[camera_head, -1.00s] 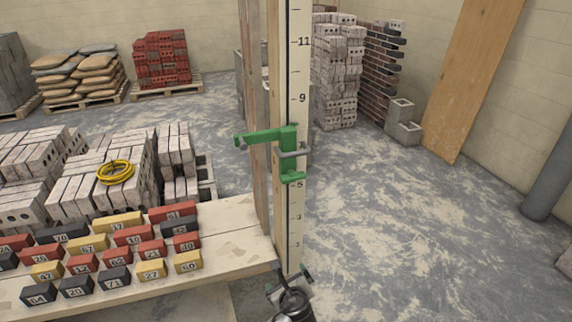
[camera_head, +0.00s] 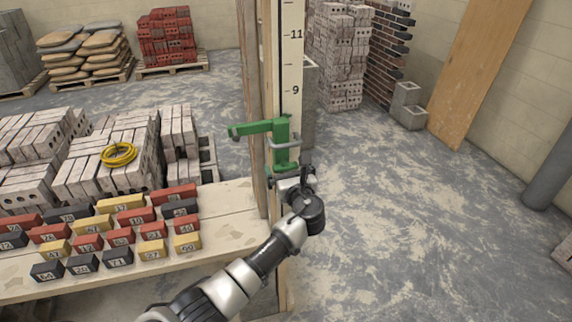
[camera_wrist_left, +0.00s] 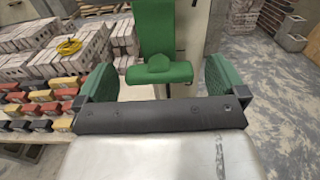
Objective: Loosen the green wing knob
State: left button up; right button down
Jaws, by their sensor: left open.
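The green wing knob (camera_wrist_left: 160,70) is a short bar with a round hub, seen straight ahead in the left wrist view. It sits at the bottom of a green clamp (camera_head: 281,140) on the upright measuring staff (camera_head: 291,60). In the head view the knob is mostly hidden by my gripper. My left gripper (camera_head: 284,180) is just below and in front of the clamp. In the left wrist view the left gripper (camera_wrist_left: 161,82) is open, its green finger pads standing apart on either side of the knob, with gaps to both. My right gripper is not in view.
A plank table (camera_head: 225,210) with rows of numbered coloured blocks (camera_head: 95,225) is left of the staff. Behind it are brick stacks with a yellow coil (camera_head: 118,154). The floor (camera_head: 400,210) to the right is clear.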

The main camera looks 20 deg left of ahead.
pick_arm(q)
jog(key=shift+x, duration=0.8)
jog(key=c, duration=0.9)
